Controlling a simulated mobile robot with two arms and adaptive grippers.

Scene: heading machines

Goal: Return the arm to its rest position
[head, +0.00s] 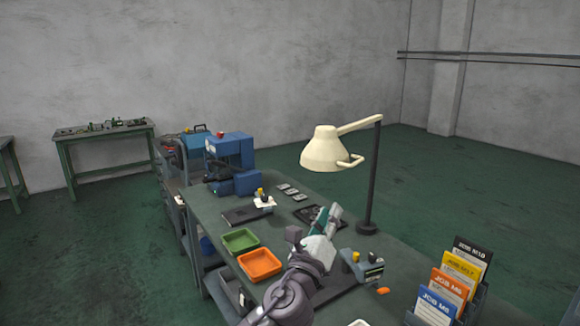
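My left arm (284,300) comes in from the bottom edge and reaches over the near part of the green worktable (205,212). Its gripper (325,222) is over the table, between the orange tray and the lamp post. Pale and teal shapes show at its end, too small to tell fingers from anything held. Whether it is open or shut is unclear. My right gripper is not in view.
A cream lamp (326,150) on a dark post stands just beyond the gripper. Green (240,241) and orange (260,264) trays lie left of my arm. A small grey-green device (362,268) and a job card rack (446,290) stand right. A blue machine (231,152) stands at the far end.

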